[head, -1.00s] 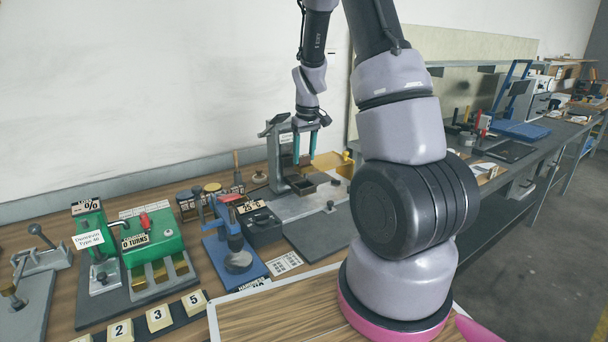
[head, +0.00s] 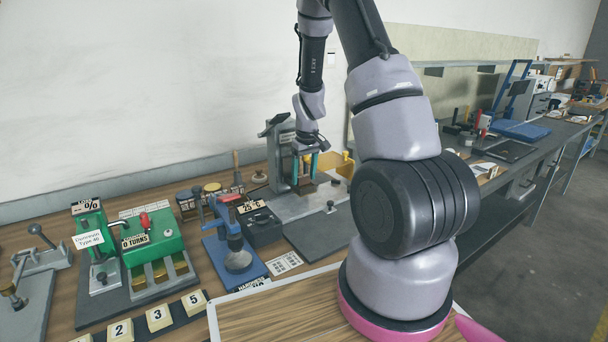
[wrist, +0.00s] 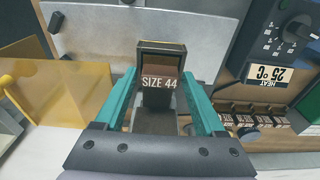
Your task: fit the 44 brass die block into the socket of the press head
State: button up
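A block marked SIZE 44 (wrist: 160,84), with a brown face and brass-coloured edges on a dark body, stands between the fingers of my gripper (wrist: 160,75) in the wrist view. The teal fingers are spread on either side of it; whether they touch it cannot be told. In the head view my gripper (head: 304,176) points down in front of the grey press (head: 284,158), low over its base. The block is small and mostly hidden there. The socket of the press head cannot be made out.
A yellow see-through guard (head: 342,165) stands right of the press. A black heat box marked 25°C (head: 262,228) and a blue hand press (head: 236,258) stand to its left. A green machine (head: 152,240) is further left. The grey base plate (head: 322,232) is clear in front.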

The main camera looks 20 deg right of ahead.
aim_at(307, 186)
jog(key=shift+o, duration=0.3)
notch_tip(307, 186, up, 12)
jog(key=s, duration=0.1)
jog(key=shift+s+d+r, duration=0.15)
jog(key=shift+s, duration=0.05)
dwell(0.6)
